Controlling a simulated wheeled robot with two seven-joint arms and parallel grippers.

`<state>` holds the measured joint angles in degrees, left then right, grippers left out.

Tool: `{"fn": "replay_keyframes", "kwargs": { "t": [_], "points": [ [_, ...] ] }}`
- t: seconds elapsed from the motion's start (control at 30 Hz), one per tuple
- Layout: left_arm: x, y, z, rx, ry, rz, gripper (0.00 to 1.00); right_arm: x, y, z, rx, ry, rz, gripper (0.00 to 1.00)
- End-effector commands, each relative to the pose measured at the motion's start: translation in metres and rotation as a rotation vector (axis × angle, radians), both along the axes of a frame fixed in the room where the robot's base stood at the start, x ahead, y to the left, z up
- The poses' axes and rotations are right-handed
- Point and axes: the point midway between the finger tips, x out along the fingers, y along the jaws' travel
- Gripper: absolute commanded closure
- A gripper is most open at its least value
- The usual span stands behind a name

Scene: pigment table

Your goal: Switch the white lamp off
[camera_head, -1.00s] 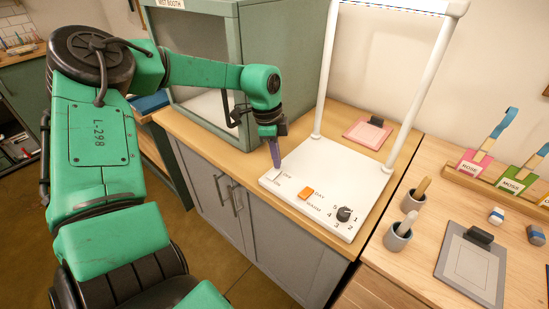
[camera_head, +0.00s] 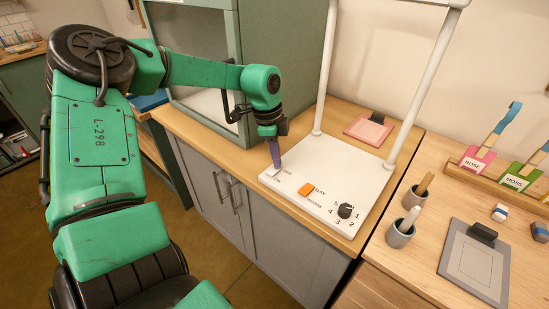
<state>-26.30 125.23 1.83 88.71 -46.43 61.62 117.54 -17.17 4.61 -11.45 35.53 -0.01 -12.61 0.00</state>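The white lamp is a frame of white posts (camera_head: 409,95) on a flat white base (camera_head: 318,217) at the counter's edge. The base carries an orange switch (camera_head: 306,189) marked DAY and WARM, a black numbered knob (camera_head: 345,211), and a switch with small lettering at its left corner. My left gripper (camera_head: 276,164) points down at that left corner. Its purple-grey fingertips look together, at or just above the switch, which they mostly hide; I cannot tell whether they touch it. My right gripper is not in view.
A green booth (camera_head: 290,60) stands behind my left forearm. A pink clipboard (camera_head: 370,130) lies behind the base. To the right are grey cups (camera_head: 399,235), a grey clipboard (camera_head: 474,266) and a rack with ROSE (camera_head: 475,163) and MOSS (camera_head: 518,179) tags.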

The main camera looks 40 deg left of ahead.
Motion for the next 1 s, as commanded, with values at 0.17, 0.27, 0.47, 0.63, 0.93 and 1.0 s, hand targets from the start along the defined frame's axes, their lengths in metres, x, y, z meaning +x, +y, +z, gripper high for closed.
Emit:
{"fn": "replay_keyframes", "kwargs": {
  "t": [0.17, 0.27, 0.47, 0.63, 0.93, 1.0],
  "points": [
    [-0.001, 0.000, 0.001, 0.001, 0.003, 0.000, 1.00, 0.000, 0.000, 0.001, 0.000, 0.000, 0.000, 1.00],
    [0.000, 0.000, 0.010, 0.001, 0.002, 0.000, 1.00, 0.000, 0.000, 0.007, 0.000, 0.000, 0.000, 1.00],
    [0.000, 0.000, 0.032, 0.002, 0.001, 0.000, 1.00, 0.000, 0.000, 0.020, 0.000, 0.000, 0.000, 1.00],
    [0.000, 0.000, 0.048, 0.001, 0.002, 0.000, 1.00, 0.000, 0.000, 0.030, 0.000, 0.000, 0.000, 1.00],
    [0.000, 0.000, 0.070, 0.000, 0.001, 0.000, 1.00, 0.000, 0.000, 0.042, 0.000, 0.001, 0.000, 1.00],
    [0.000, 0.000, 0.069, 0.000, 0.001, 0.000, 1.00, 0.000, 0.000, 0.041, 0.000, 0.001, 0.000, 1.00]
  ]
}}
